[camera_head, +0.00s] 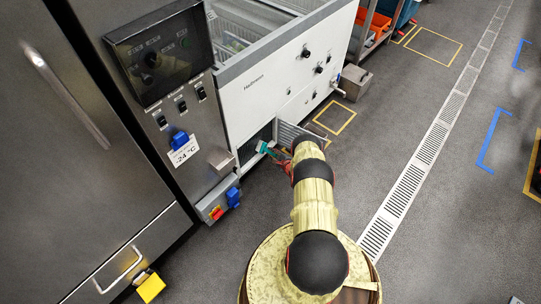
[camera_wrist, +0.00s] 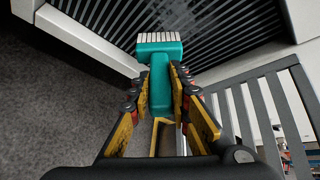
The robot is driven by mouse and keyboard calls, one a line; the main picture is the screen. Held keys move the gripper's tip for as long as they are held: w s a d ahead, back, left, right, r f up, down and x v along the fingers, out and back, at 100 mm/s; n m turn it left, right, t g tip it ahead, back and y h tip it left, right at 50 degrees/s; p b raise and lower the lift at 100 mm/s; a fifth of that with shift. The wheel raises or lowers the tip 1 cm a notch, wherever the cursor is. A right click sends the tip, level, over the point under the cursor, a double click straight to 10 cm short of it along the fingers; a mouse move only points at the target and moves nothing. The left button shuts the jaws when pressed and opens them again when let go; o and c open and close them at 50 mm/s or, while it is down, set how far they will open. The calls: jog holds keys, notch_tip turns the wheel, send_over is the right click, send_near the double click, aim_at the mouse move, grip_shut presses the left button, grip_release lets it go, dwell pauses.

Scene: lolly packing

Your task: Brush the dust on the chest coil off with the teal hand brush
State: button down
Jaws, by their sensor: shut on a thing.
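The teal hand brush (camera_wrist: 159,62) is held between the fingers of my gripper (camera_wrist: 160,88) in the wrist view. Its pale bristles (camera_wrist: 160,39) point away from me, toward the opening low in the white chest freezer (camera_head: 290,75). The dark finned chest coil (camera_wrist: 215,22) shows behind the bristles in that opening. I cannot tell whether the bristles touch it, and I cannot make out dust on it. In the head view the brush (camera_head: 264,147) is small at the opening, beyond my arm.
A slatted grille panel (camera_wrist: 265,108) stands swung open to the right of the brush; it also shows in the head view (camera_head: 292,130). A steel cabinet (camera_head: 75,130) with a control box (camera_head: 160,55) stands at left.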

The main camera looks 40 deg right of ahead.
jog(key=shift+w+d+r, duration=0.1)
jog(key=shift+w+d, duration=0.05)
jog(key=shift+d, duration=0.25)
jog(key=shift+d, duration=0.15)
jog(key=shift+w+d+f, duration=0.1)
jog(key=shift+d+f, duration=0.1)
jog(key=shift+d, duration=0.9)
jog(key=shift+d+f, duration=0.2)
jog(key=shift+d, duration=0.5)
jog(key=shift+r, duration=0.15)
jog(key=shift+r, duration=0.4)
jog(key=shift+a, duration=0.15)
